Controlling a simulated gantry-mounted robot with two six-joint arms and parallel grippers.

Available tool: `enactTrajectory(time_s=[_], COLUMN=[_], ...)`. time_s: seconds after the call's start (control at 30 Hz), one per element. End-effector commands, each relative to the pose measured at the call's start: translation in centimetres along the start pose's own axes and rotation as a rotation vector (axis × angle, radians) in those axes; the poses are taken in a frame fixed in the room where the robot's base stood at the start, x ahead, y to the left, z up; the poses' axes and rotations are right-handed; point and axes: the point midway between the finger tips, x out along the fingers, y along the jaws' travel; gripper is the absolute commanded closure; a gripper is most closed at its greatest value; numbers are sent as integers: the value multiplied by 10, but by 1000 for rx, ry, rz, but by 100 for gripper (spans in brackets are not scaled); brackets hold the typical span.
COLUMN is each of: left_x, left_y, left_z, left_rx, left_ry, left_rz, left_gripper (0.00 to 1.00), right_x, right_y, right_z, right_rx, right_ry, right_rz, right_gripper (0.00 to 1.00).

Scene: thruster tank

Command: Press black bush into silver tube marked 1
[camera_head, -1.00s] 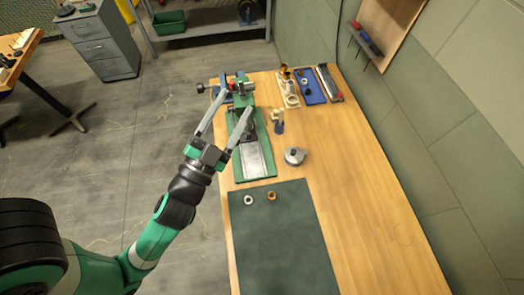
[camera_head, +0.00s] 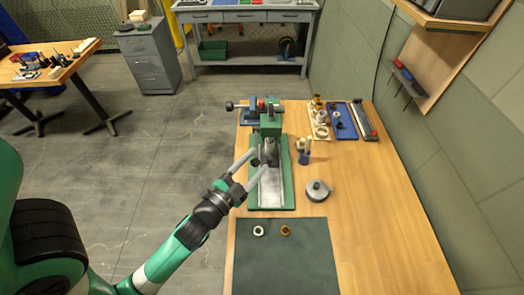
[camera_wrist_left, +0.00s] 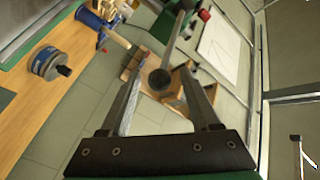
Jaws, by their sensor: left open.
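A green press (camera_head: 269,128) stands at the far left of the wooden bench, with a grey metal plate at its base. My left gripper (camera_head: 261,158) is open over the front left of the press. In the left wrist view, a grey rod with a round dark knob (camera_wrist_left: 160,79) appears between the open fingers (camera_wrist_left: 160,70); the fingers look clear of it. A silver round piece with a dark stem (camera_head: 318,190) sits right of the press, also in the left wrist view (camera_wrist_left: 50,63). I cannot identify the black bush or a tube marked 1. My right gripper is not in view.
A dark green mat (camera_head: 285,265) carries a white ring (camera_head: 258,231) and a brass-coloured ring (camera_head: 285,230). Small blue and beige pieces (camera_head: 305,152) stand right of the press. A blue tray (camera_head: 341,122) lies behind. The bench's right side is clear.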

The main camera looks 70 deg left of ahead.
Motion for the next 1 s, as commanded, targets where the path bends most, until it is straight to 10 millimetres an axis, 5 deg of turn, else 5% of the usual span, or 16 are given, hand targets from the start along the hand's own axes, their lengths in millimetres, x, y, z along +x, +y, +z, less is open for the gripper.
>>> enactTrajectory(time_s=[0.2,0.53,0.87,1.0], left_x=[32,37,37,37], left_y=[0,1,1,1], left_z=[0,1,1,1], left_rx=[0,1,0,0], left_ry=[1,-1,0,0], left_rz=[-1,1,1,1], left_gripper=[37,39,98,100], right_x=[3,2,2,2], right_y=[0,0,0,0], right_z=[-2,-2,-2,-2], right_rx=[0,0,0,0], right_ry=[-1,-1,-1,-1], right_rz=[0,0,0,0], right_gripper=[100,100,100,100])
